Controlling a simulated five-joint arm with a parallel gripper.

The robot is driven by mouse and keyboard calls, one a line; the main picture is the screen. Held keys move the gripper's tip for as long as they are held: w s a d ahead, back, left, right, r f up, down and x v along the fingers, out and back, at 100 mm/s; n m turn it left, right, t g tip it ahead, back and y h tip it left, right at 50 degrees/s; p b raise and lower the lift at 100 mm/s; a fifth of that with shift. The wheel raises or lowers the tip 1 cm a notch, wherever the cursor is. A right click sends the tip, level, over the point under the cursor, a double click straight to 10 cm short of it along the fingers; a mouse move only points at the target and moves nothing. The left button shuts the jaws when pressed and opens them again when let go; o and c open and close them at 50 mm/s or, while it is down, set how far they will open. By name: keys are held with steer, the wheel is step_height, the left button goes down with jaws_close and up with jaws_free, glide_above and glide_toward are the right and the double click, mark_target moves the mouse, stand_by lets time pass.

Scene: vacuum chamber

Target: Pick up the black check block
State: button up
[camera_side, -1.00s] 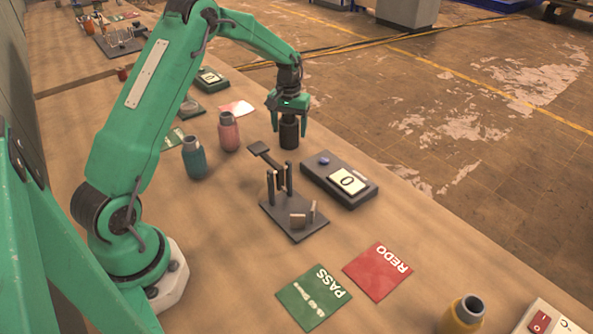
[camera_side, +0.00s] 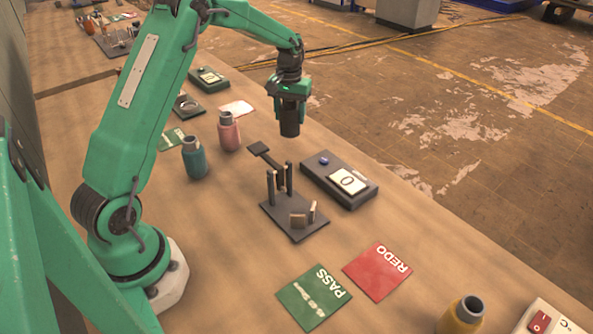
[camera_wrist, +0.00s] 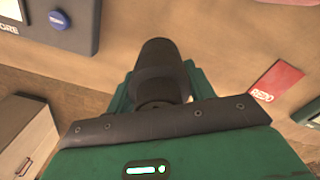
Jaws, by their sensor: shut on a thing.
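The black check block (camera_side: 289,125) is a dark cylinder. My green gripper (camera_side: 291,98) is shut on it and holds it upright, raised above the table near its far edge. In the wrist view the block (camera_wrist: 158,68) shows between the green fingers of my gripper (camera_wrist: 155,85). The block's lower end looks clear of the tabletop in the side view.
A dark box with a dial plate (camera_side: 340,179) and a black stand with posts (camera_side: 294,217) are on the table in front. Teal (camera_side: 194,158) and pink (camera_side: 229,132) bottles stand to the left. Green PASS (camera_side: 313,297) and red REDO (camera_side: 377,271) mats lie nearer.

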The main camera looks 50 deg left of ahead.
steer(key=s+d+r, duration=0.2)
steer(key=d+r, duration=0.4)
steer(key=d, duration=0.5)
steer(key=shift+r, duration=0.2)
steer(key=s+d+r+n, duration=0.1)
steer(key=s+d+n, duration=0.8)
steer(key=s+d, duration=1.25)
steer(key=w+a+f, duration=0.7)
steer(key=a, duration=0.2)
steer(key=shift+w, duration=0.25)
steer(key=shift+f, duration=2)
